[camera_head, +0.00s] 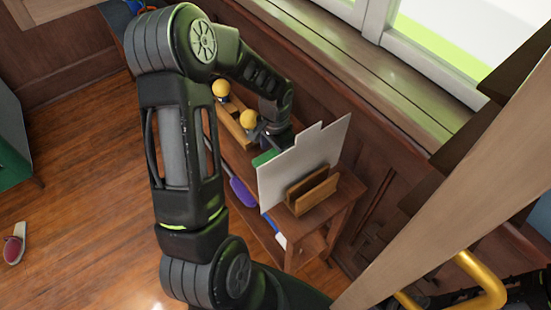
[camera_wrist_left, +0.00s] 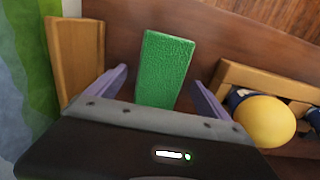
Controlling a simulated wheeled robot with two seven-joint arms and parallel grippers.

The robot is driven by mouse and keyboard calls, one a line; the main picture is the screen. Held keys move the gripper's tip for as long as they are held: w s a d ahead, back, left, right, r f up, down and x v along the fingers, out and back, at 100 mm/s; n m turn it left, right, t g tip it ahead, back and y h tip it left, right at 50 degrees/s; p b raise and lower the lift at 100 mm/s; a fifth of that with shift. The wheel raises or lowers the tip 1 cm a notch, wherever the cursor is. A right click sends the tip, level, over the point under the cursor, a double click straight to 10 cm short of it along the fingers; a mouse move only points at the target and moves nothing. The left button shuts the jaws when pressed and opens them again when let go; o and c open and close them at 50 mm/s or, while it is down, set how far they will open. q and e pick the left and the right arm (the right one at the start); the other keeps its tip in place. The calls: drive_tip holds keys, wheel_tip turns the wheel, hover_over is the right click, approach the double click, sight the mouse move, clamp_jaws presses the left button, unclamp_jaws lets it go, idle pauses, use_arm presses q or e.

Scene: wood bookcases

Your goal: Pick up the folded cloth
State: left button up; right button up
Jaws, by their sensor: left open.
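The folded cloth is a green, textured, rectangular piece; it shows in the left wrist view (camera_wrist_left: 164,68) on the brown wooden top. In the head view only a small green part of it (camera_head: 264,157) shows, beside a white upright panel. My left gripper (camera_wrist_left: 158,84) is open, with one purple finger on each side of the cloth and a gap to each. The near end of the cloth is hidden behind the gripper body. In the head view my left gripper (camera_head: 261,136) is over the shelf top, largely hidden by my arm. My right gripper is not visible.
The white panel (camera_head: 305,160) stands in a wooden holder (camera_head: 312,190) close to the cloth. Yellow-topped items (camera_head: 249,120) sit in a wooden rack on the other side; one yellow ball (camera_wrist_left: 265,121) is near the right finger. A window sill and wall run behind the shelf.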

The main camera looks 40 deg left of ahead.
use_arm(q)
drive_tip(key=c, duration=1.4)
drive_tip(key=shift+r, duration=0.1)
drive_tip(key=shift+c, duration=0.2)
wheel_tip(320, 180, up, 10)
idle(0.4)
drive_tip(key=o, duration=0.8)
drive_tip(key=c, duration=0.7)
